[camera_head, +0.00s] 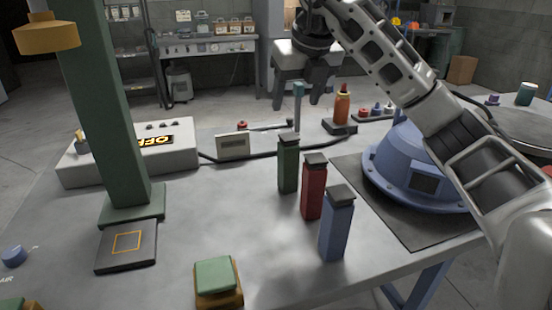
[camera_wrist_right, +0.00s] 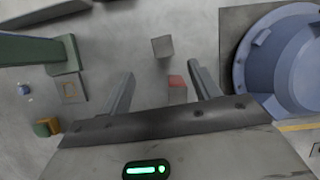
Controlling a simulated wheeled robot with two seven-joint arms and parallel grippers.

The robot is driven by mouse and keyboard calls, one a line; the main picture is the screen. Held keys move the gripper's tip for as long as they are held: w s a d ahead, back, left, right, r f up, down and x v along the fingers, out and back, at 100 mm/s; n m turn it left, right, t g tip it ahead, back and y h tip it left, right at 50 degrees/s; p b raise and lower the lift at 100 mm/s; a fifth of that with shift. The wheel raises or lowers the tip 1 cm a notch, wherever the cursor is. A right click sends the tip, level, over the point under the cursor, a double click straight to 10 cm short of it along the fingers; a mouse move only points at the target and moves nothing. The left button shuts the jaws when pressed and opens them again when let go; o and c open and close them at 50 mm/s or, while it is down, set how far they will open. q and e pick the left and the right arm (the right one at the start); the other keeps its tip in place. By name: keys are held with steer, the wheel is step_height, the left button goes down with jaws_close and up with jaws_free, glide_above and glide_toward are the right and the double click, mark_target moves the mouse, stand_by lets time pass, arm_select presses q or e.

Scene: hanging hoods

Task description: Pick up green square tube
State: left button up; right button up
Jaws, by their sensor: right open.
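The green square tube (camera_head: 288,168) stands upright on the grey workbench, with a dark cap. It is the farthest of a slanting row, with a red square tube (camera_head: 313,192) and a blue square tube (camera_head: 336,228) nearer. My right gripper (camera_head: 297,105) is open and empty. Its fingers point down, and it appears above the row in the head view. In the right wrist view, the red tube (camera_wrist_right: 177,84) shows between the open fingers (camera_wrist_right: 162,74). My left gripper is out of view.
A blue hood (camera_head: 415,165) sits on a dark mat to the right. A green post (camera_head: 110,120) stands left. An orange bottle (camera_head: 342,105) and a teal upright piece (camera_head: 298,95) are behind the tubes. A green-topped block (camera_head: 215,275) is in front.

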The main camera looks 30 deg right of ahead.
mark_target(290, 145)
steer(key=x, duration=0.9)
steer(key=shift+s+f+b, duration=0.1)
steer(key=shift+f+b, duration=0.2)
steer(key=shift+f, duration=0.2)
steer(key=shift+s+d+x, duration=0.1)
steer(key=shift+s+x, duration=0.05)
steer(key=shift+x, duration=0.75)
steer(key=shift+s+d+x, duration=0.1)
steer(key=shift+s+x, duration=0.05)
steer(key=shift+x, duration=0.75)
steer(key=shift+s+d+x, duration=0.1)
steer(key=shift+s+x, duration=0.05)
steer(key=shift+x, duration=0.75)
steer(key=shift+f, duration=0.15)
steer(key=c, duration=1.2)
steer(key=shift+c, duration=0.4)
